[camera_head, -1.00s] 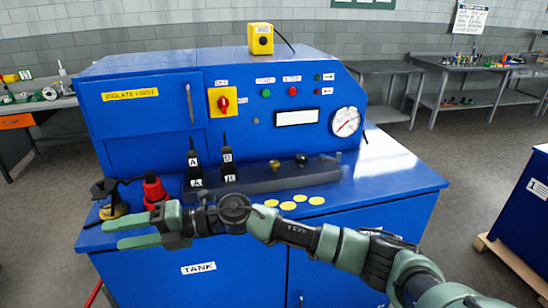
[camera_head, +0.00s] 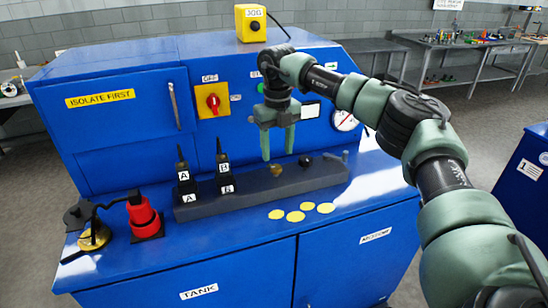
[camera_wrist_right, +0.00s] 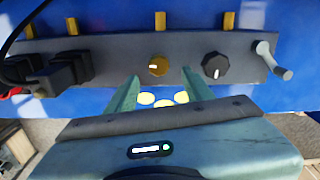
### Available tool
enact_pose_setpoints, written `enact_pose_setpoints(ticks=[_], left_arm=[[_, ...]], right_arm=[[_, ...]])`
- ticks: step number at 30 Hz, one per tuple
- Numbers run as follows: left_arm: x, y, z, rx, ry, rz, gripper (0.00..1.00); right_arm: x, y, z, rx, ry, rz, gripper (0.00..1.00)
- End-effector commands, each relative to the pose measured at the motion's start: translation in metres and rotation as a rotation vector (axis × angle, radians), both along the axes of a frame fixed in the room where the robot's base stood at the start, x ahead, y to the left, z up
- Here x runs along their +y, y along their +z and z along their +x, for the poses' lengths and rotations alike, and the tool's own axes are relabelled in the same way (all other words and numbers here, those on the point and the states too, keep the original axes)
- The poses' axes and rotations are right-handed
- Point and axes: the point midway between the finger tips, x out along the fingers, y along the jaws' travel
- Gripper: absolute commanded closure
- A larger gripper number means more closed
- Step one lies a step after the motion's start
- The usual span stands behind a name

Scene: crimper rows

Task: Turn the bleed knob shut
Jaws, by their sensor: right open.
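The manifold block (camera_head: 215,206) is a long dark bar on the blue bench top. A brass knob (camera_head: 277,170) and a black knob (camera_head: 305,161) stand on it; no label shows which is the bleed knob. In the right wrist view the brass knob (camera_wrist_right: 158,66) has a pale mark, and the black knob (camera_wrist_right: 215,66) a white mark. My right gripper (camera_head: 278,154) points down above the block, open and empty. In the right wrist view its fingers (camera_wrist_right: 161,78) lie either side of the brass knob's line, apart from it. My left gripper is out of view.
Black lever handles (camera_head: 222,170) labelled A and B stand left of the knobs. A lever (camera_wrist_right: 273,59) is at the block's end. Yellow discs (camera_head: 295,216) lie in front. A red plug (camera_head: 143,212) stands at left.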

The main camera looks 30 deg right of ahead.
Motion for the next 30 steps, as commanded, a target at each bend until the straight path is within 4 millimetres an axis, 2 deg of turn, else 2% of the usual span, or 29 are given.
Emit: enact_pose_setpoints(ticks=[1, 3, 6, 10, 15, 19, 20, 24, 25, 30], left_arm=[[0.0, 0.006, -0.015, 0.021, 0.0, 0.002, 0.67], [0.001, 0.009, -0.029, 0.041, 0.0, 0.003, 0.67], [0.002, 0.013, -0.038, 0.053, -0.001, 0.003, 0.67], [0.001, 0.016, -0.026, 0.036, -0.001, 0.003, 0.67], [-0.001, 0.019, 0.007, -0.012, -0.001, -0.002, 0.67], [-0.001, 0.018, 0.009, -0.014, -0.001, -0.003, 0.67], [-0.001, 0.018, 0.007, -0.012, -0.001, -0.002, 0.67], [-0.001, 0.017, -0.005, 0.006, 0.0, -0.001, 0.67], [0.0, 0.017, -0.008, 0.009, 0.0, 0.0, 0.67], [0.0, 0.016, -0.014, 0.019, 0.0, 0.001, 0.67]], right_arm=[[0.0, -0.007, -0.001, 0.005, 0.0, -0.001, 0.48], [0.0, -0.019, -0.001, 0.004, 0.001, 0.0, 0.48], [0.0, -0.032, 0.0, 0.003, 0.001, 0.001, 0.48], [0.001, -0.044, 0.0, 0.001, 0.002, 0.001, 0.48], [0.001, -0.048, 0.0, -0.001, 0.002, 0.002, 0.48], [0.001, -0.048, 0.0, -0.001, 0.002, 0.003, 0.48], [0.001, -0.048, 0.0, -0.001, 0.002, 0.003, 0.54], [0.001, -0.048, 0.0, -0.001, 0.002, 0.003, 0.93], [0.001, -0.048, 0.0, -0.001, 0.002, 0.002, 1.0], [0.001, -0.048, 0.001, -0.002, 0.005, 0.002, 1.0]])
